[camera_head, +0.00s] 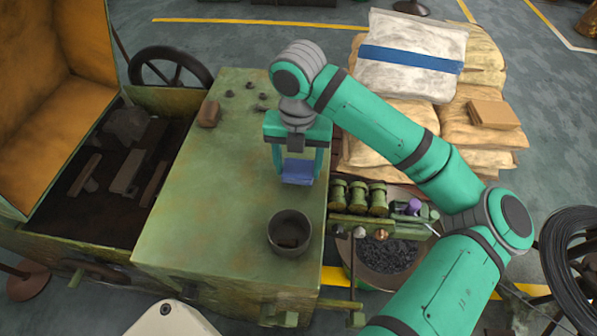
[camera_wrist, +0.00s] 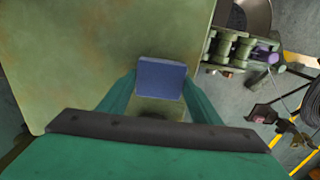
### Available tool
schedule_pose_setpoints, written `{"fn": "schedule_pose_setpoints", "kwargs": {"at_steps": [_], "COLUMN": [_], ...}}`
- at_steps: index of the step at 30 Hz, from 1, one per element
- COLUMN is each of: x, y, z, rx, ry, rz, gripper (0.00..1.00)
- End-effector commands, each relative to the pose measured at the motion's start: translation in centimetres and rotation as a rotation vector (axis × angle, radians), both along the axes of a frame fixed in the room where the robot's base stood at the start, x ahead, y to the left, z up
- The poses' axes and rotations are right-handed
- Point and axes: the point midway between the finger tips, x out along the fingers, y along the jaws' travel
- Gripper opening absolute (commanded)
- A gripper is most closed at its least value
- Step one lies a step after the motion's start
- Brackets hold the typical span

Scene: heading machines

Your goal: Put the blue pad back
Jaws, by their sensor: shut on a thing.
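The blue pad (camera_head: 298,171) is a small blue block between the fingers of my gripper (camera_head: 296,168), over the right part of the green machine top (camera_head: 215,175). My gripper is shut on it. In the wrist view the blue pad (camera_wrist: 161,78) shows between the two green fingers, with the green machine top (camera_wrist: 110,45) around and beneath it. I cannot tell whether the pad touches the top or is held just above it.
A dark cup (camera_head: 289,232) stands near the front of the machine top. A brown block (camera_head: 209,113) and several small dark parts lie at the back. Green cylinders (camera_head: 358,196) line the right edge. Stacked sacks (camera_head: 402,60) stand behind right. The left middle of the top is clear.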

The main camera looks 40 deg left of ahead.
Motion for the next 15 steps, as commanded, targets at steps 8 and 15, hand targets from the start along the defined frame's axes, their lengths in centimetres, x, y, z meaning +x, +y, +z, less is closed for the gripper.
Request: {"fn": "schedule_pose_setpoints", "kwargs": {"at_steps": [8, 15], "x": [0.1, 0.1], "y": [0.0, 0.0], "z": [-3.2, -3.3], "rx": [-0.001, -0.001], "ry": [0.0, 0.001], "rz": [-0.002, -0.002], "gripper": [0.4, 0.4]}}
